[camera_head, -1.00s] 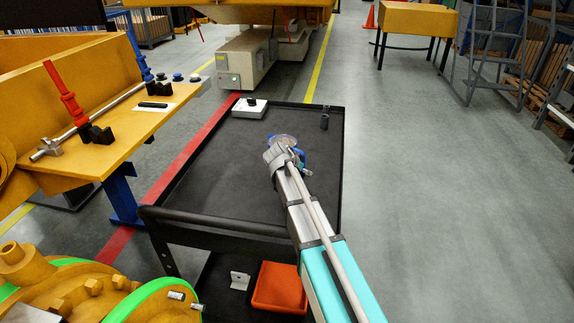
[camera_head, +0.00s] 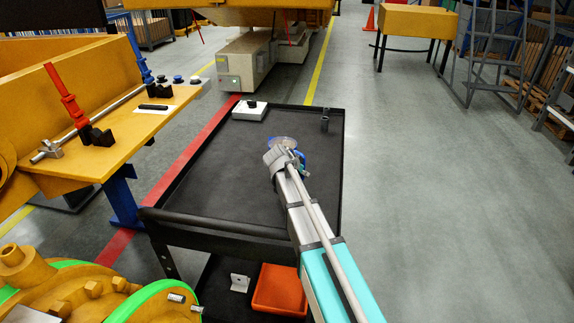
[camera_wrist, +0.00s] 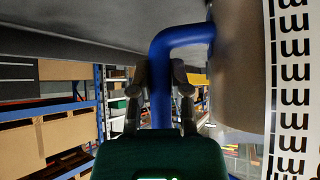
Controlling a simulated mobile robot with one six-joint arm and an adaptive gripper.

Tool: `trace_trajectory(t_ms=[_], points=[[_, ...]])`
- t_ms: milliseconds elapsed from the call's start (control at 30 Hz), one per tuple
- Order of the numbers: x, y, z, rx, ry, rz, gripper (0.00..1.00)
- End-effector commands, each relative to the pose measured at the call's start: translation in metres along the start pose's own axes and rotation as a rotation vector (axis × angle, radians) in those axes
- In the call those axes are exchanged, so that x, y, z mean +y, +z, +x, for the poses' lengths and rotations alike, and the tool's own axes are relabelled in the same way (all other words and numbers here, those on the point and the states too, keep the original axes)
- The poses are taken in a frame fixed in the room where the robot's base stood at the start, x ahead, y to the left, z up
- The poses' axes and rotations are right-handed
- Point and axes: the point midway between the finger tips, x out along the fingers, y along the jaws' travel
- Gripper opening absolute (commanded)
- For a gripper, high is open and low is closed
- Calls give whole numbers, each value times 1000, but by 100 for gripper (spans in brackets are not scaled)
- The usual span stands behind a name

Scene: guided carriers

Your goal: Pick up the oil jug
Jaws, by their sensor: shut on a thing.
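The oil jug (camera_head: 284,141) is a clear, greyish vessel with a blue handle, over the right part of the black cart top. My arm reaches up to it from the bottom right and partly hides it. In the wrist view the blue handle (camera_wrist: 162,50) stands between the two fingers of my gripper (camera_wrist: 160,76), which is shut on it. The jug's body with its black scale marks (camera_wrist: 290,90) fills the right side there. I cannot tell whether the jug's base touches the cart.
The black cart (camera_head: 215,175) has a raised rim. A white box with a black knob (camera_head: 250,111) and a small dark part (camera_head: 325,120) are at its far end. An orange bin (camera_head: 279,290) is on the lower shelf. An orange workbench (camera_head: 110,145) stands left; the floor is free at right.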

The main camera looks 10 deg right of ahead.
Motion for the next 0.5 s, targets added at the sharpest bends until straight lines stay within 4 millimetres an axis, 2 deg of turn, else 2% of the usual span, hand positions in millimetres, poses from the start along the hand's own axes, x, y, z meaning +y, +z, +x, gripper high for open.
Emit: trace_trajectory(t_ms=[500], points=[[0,-3,-2,1,0,1,0]])
